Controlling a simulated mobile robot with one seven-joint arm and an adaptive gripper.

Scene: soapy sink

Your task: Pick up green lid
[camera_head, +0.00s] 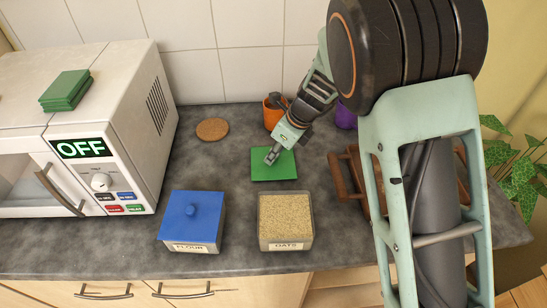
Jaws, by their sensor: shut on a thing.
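The green lid (264,170) is a flat square on the grey counter, behind the open oats container. My gripper (271,157) reaches down over the lid's middle and is shut on it. The exact place of the grip is too small to make out. The lid looks level and at or very near the counter surface. The oats container (286,222) is clear, labelled OATS, filled with pale oats and uncovered.
The flour container with its blue lid (191,216) stands left of the oats. A microwave (80,110) with green squares (66,89) on top fills the left. An orange pot (271,117) and cork disc (212,129) sit behind; a wooden rack (341,178) stands right.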

